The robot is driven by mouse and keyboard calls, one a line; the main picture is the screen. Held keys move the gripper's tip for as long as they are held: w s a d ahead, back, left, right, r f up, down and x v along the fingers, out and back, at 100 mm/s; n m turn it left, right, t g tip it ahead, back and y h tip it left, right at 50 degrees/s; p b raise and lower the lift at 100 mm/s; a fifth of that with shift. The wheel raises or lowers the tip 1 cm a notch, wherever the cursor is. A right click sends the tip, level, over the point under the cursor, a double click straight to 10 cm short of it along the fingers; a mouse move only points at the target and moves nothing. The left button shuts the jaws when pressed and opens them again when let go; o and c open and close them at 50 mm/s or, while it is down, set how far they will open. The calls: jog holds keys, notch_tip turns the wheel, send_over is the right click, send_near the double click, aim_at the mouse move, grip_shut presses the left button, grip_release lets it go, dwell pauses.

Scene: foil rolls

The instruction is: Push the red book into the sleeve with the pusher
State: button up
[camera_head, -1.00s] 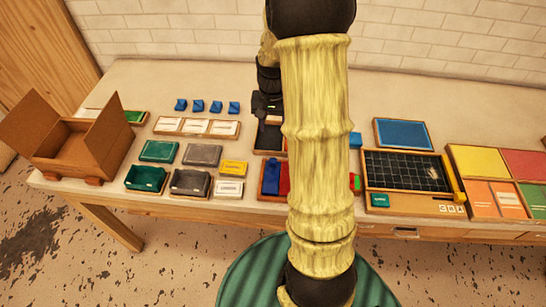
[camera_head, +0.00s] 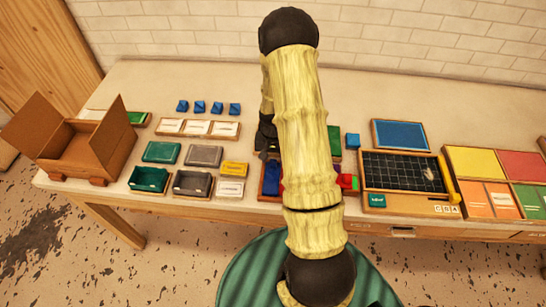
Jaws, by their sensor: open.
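My gripper (camera_head: 266,142) is the dark end behind my yellow arm, over the middle of the table. Its fingers are small, dark and mostly hidden, and I see nothing held in it. Just in front of it is a wooden tray (camera_head: 262,193) with an upright blue piece (camera_head: 271,177). A red sliver (camera_head: 282,181) beside the blue piece may be the red book, but my arm covers most of it. A red piece with green next to it (camera_head: 345,181) shows right of my arm. I cannot make out the sleeve or the pusher for certain.
Left are an open cardboard box (camera_head: 85,150), green and grey bins (camera_head: 150,178) and several small blue blocks (camera_head: 200,107). Right are a dark grid board (camera_head: 400,170), a blue panel (camera_head: 400,133) and a coloured tray (camera_head: 495,180). The table's back strip is clear.

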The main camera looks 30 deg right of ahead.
jog(key=shift+f, duration=0.45)
grip_shut()
